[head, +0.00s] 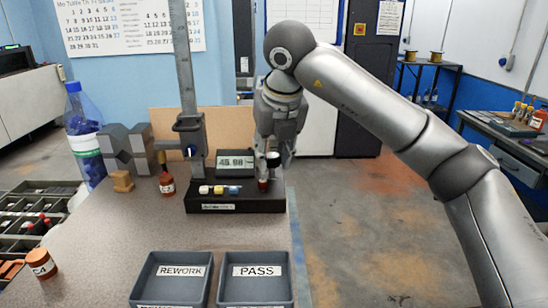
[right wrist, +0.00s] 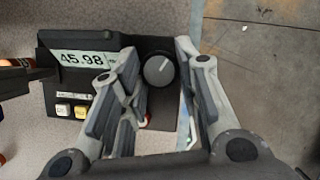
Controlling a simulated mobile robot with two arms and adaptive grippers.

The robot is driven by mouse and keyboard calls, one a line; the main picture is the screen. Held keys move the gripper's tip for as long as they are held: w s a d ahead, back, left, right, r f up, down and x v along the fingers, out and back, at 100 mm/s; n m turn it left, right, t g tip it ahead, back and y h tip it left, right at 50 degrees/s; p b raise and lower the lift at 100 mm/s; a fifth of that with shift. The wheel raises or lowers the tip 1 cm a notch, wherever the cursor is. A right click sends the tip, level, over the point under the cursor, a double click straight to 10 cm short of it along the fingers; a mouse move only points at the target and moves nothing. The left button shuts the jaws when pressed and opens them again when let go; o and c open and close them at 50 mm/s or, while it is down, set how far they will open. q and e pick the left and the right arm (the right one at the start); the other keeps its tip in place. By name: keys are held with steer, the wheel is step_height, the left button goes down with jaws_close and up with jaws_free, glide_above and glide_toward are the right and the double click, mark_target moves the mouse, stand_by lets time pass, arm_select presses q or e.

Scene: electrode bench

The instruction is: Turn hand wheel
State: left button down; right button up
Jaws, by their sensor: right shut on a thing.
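The hand wheel (right wrist: 158,70) is a dark round knob with a pale mark on its face, at the right end of the black gauge base (head: 240,205). My right gripper (head: 273,162) reaches down over this end of the base. In the right wrist view its two fingers (right wrist: 160,68) stand on either side of the hand wheel, shut on it. The display (head: 235,162) reads 45.98, and it also shows in the right wrist view (right wrist: 82,61). My left gripper is not in view.
A tall metal column (head: 187,85) with a slider rises behind the base. White, yellow and blue buttons (head: 219,189) sit on its front. The REWORK tray (head: 143,289) and PASS tray (head: 288,291) stand in front.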

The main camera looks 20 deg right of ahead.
steer(key=m+h, duration=0.1)
steer(key=m, duration=0.1)
steer(key=m+h, duration=0.1)
steer(key=m, duration=0.2)
steer(key=shift+a+r+m+g, duration=0.15)
steer(key=shift+a+m+g, duration=0.05)
steer(key=shift+m+g, duration=0.1)
steer(key=shift+w+m+g+h+p, duration=0.1)
steer(key=shift+m+g+h+p, duration=0.4)
steer(key=shift+m, duration=1)
steer(key=o, duration=1)
steer(key=shift+a, duration=0.1)
steer(key=v, duration=0.8)
